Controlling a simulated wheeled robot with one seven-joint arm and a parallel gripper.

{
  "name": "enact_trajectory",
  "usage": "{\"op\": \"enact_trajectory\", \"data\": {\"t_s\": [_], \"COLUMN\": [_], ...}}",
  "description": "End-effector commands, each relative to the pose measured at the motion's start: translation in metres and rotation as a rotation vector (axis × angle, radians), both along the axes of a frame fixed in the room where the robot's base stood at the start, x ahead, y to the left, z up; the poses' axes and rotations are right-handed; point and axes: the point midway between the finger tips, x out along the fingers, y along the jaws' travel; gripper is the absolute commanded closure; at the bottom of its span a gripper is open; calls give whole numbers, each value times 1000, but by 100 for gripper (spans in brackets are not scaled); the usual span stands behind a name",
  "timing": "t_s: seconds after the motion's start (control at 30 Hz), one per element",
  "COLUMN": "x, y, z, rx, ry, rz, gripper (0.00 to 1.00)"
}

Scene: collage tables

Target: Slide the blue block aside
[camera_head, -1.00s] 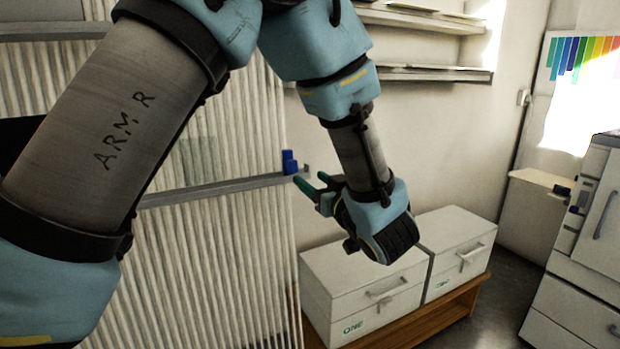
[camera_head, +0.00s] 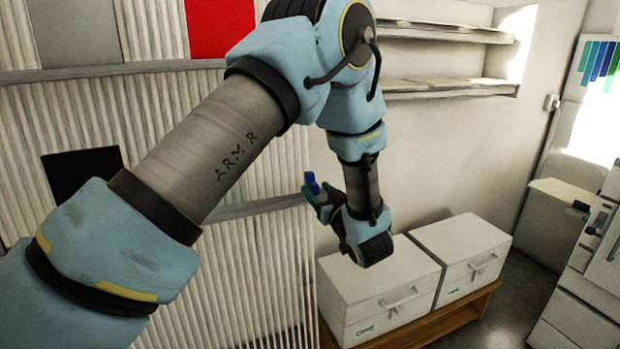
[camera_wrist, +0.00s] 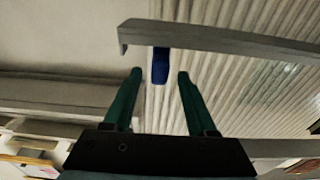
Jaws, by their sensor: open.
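The small blue block (camera_head: 311,183) is at the right end of a grey rail (camera_head: 262,206) on the ribbed wall panel. My gripper (camera_head: 319,193) is right at the block, with its dark green fingers pointing up toward it and partly covering it. In the wrist view the block (camera_wrist: 160,64) shows in the gap between the two open fingertips, close to the rail's end (camera_wrist: 124,39). A gap is visible on both sides of it, so the fingers are not closed on it. I cannot tell how deep it sits between them.
White drawer boxes (camera_head: 372,275) stand on a wooden bench below my gripper. Wall shelves (camera_head: 450,85) are at the upper right. A black square (camera_head: 85,172) and a red panel (camera_head: 220,27) are on the ribbed wall. The space right of the rail's end is open.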

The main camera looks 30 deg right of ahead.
Motion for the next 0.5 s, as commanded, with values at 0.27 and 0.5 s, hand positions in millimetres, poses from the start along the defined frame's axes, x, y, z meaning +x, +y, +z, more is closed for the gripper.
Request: {"op": "enact_trajectory", "data": {"t_s": [0.27, 0.5], "x": [43, 53], "y": [-5, -7], "z": [2, 0], "rx": [-2, 0], "ry": [-1, 0], "rz": [1, -1], "gripper": [43, 43]}}
